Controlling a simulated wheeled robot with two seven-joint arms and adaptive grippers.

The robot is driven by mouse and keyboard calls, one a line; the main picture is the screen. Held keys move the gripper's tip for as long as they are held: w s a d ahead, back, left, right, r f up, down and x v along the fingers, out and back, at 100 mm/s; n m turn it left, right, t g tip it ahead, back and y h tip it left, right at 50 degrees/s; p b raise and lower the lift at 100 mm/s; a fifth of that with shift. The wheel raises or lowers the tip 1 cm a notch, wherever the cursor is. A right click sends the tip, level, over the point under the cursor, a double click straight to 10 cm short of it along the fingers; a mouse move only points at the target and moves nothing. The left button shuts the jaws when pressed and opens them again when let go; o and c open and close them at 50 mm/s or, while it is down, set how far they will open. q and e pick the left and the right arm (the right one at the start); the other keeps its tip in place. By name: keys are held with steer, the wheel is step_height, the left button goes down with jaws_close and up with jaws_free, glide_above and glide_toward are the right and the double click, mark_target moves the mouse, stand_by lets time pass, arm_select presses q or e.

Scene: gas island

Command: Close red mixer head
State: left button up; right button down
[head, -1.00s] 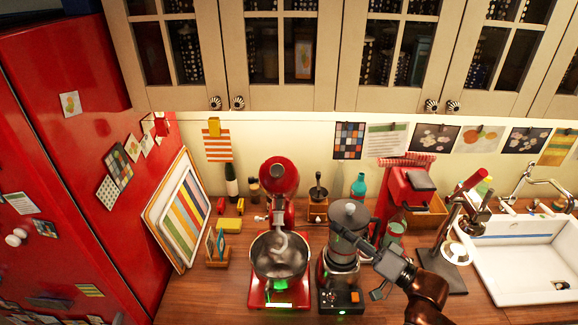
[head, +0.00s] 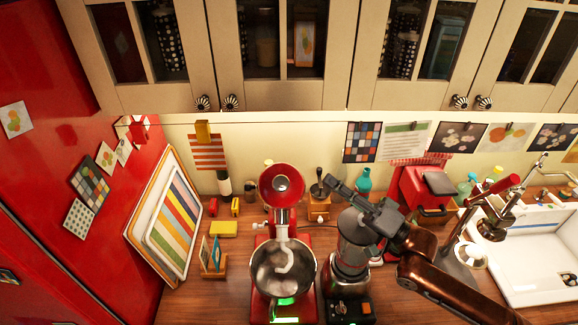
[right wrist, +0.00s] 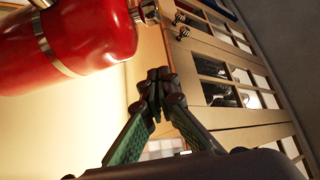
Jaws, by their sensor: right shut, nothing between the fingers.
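The red stand mixer stands on the wooden counter with its red head (head: 282,184) tilted up and back. Its silver bowl (head: 281,268) sits below, with a pale hook hanging into it. My right gripper (head: 334,184) is shut and empty, just right of the raised head and above the blender, apart from the head as far as I can tell. In the right wrist view the red head (right wrist: 85,40) fills the upper left, and the shut fingertips (right wrist: 160,82) are below and right of it. My left gripper is not in view.
A blender (head: 352,250) stands right of the mixer, under my right arm. A small wooden grinder (head: 318,200) stands behind. Striped boards (head: 170,215) lean on the red fridge at left. A white sink (head: 535,260) is at right. Cabinets hang above.

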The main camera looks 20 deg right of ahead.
step_height(320, 180, up, 5)
steer(key=p, duration=0.5)
glide_above(295, 194)
steer(key=w+d, duration=0.2)
steer(key=shift+f, duration=0.15)
steer(key=s+a+f, duration=0.1)
steer(key=a+f+p, duration=0.1)
steer(key=shift+s+f, duration=0.3)
steer(key=shift+s, duration=0.05)
steer(key=shift+s+f, duration=0.1)
steer(key=shift+s, duration=0.1)
steer(key=shift+w+a+f, duration=0.1)
steer(key=shift+f, duration=0.05)
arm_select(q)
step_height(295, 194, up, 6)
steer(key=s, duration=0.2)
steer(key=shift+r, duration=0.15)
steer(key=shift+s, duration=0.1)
